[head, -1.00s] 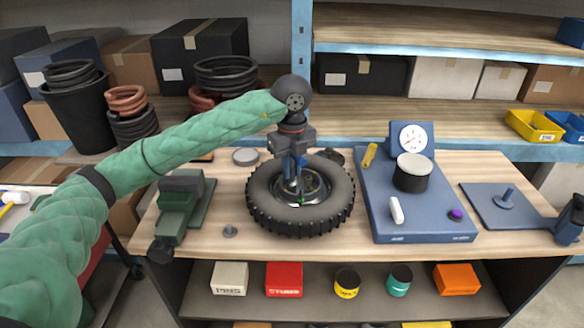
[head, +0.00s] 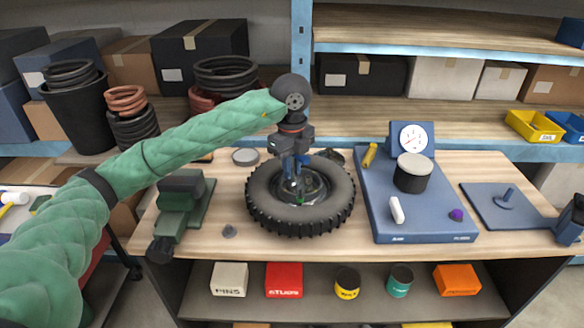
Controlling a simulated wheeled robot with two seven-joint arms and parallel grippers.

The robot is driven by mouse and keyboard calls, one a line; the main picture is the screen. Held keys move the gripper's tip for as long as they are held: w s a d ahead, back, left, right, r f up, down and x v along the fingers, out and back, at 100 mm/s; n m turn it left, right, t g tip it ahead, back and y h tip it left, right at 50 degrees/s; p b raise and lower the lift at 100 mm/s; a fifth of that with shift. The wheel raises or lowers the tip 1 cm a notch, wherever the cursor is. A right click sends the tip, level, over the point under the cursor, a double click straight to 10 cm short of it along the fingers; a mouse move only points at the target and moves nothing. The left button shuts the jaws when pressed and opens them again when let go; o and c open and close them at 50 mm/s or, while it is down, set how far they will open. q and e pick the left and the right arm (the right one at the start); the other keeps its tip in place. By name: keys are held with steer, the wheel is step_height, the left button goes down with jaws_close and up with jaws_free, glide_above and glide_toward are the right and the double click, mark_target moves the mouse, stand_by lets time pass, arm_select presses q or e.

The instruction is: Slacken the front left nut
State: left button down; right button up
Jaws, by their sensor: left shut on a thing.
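A black tyre (head: 262,205) lies flat on the workbench, with its grey wheel hub (head: 316,186) facing up. My left gripper (head: 294,186) points down over the hub, with its tips inside the wheel's opening. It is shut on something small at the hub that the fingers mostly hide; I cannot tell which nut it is. A small green part (head: 299,201) shows at the front of the hub, just below the fingertips. My right gripper is not in view.
A green vise (head: 184,203) and a small grey knob (head: 229,231) stand left of the tyre. A blue test stand (head: 420,222) with a gauge (head: 413,138) is right of it. A blue plate with a peg (head: 505,200) lies farther right. Bare wood shows along the bench's front.

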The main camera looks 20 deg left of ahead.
arm_select(q)
steer(key=shift+n, duration=1.4)
steer(key=n, duration=0.2)
steer(key=shift+n, duration=0.4)
